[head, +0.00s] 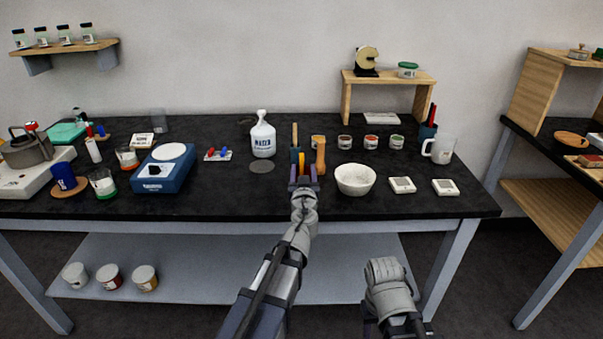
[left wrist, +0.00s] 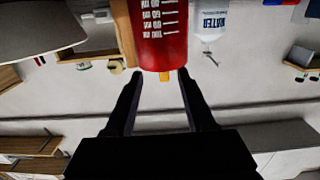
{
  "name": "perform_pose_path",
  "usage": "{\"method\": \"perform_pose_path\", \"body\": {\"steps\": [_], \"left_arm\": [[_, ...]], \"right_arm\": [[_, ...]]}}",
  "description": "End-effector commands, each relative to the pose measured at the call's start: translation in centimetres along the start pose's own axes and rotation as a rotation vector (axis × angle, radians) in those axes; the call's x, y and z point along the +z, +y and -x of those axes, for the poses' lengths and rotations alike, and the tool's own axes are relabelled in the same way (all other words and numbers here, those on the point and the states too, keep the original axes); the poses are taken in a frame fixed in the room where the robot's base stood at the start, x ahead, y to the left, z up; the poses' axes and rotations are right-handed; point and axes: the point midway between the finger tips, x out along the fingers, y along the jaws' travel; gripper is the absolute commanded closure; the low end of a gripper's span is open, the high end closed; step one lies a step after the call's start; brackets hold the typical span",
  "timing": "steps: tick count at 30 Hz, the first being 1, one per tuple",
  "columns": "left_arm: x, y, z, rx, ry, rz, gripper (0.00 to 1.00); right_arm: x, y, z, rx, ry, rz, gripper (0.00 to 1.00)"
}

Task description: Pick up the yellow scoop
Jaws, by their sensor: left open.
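The yellow scoop (head: 302,160) shows as a small yellow piece at the middle of the black bench, just beyond my left gripper (head: 303,180). The rest of it is hidden by the gripper and the things around it. In the left wrist view, which is upside down, a short yellow piece (left wrist: 165,76) shows between the fingertips of my left gripper (left wrist: 160,78), below a red container with white markings (left wrist: 160,35). The gripper is open, and I see no finger closed on the scoop. My right arm shows low at the right, without a clear view of its gripper.
A wooden handle-like thing (head: 320,150) stands close to the right of the scoop. A white bowl (head: 355,179) is farther right, and a water bottle (head: 262,136) is at the left. The black bench top (head: 228,198) is clear toward the front left.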

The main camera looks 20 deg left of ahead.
Motion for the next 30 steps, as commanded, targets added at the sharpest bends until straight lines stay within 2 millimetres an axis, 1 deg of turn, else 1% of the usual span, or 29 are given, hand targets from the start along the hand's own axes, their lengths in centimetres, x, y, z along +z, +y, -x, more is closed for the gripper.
{"method": "perform_pose_path", "body": {"steps": [6,9,12,17,20,30], "left_arm": [[-0.2,-0.5,-3.2,-0.002,0.0,0.0,0.45],[-0.2,-0.4,-4.5,-0.001,0.0,0.0,0.45],[-0.2,-0.5,-4.9,0.0,0.0,0.0,0.45],[-0.2,-0.5,-4.8,0.0,0.0,0.0,0.45],[-0.2,-0.5,-4.8,0.0,0.0,0.0,0.54],[-0.2,-0.5,-4.8,0.0,0.0,0.0,0.92]], "right_arm": [[0.0,0.0,0.2,0.0,0.0,0.0,0.5],[0.0,0.0,0.2,0.0,0.0,0.0,0.5],[0.0,0.0,0.2,0.0,0.0,0.0,0.5],[0.0,0.0,0.2,0.0,0.0,0.0,0.5],[0.0,0.0,0.2,0.0,0.0,0.0,0.5],[0.0,0.0,0.2,0.0,0.0,0.0,0.5]]}}
